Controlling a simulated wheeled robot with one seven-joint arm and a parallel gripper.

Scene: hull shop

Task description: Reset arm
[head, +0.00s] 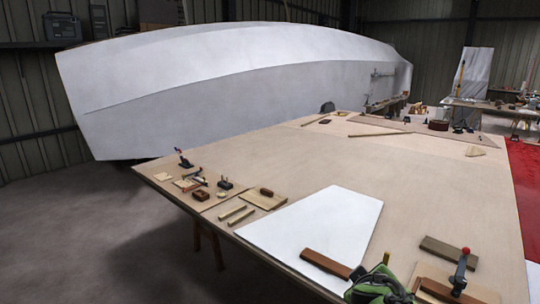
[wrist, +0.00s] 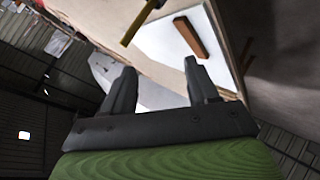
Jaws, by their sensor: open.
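My gripper (wrist: 160,78) shows in the wrist view with its two dark fingers spread apart. Nothing is between the fingers. Its green body fills the bottom of that view. In the head view a green and black shape (head: 378,286) at the bottom edge looks like the end of my arm, but I cannot make out fingers there. The large wooden worktable (head: 420,190) lies in front, and a white panel (head: 312,226) rests on it. A brown wooden block (head: 326,263) lies on the panel and also shows in the wrist view (wrist: 190,38).
Hand tools and small wooden blocks (head: 201,194) sit at the table's left corner. A red-knobbed tool (head: 461,268) and a dark block (head: 449,249) are at the front right. A white boat hull (head: 240,85) stands behind. The table's middle is clear.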

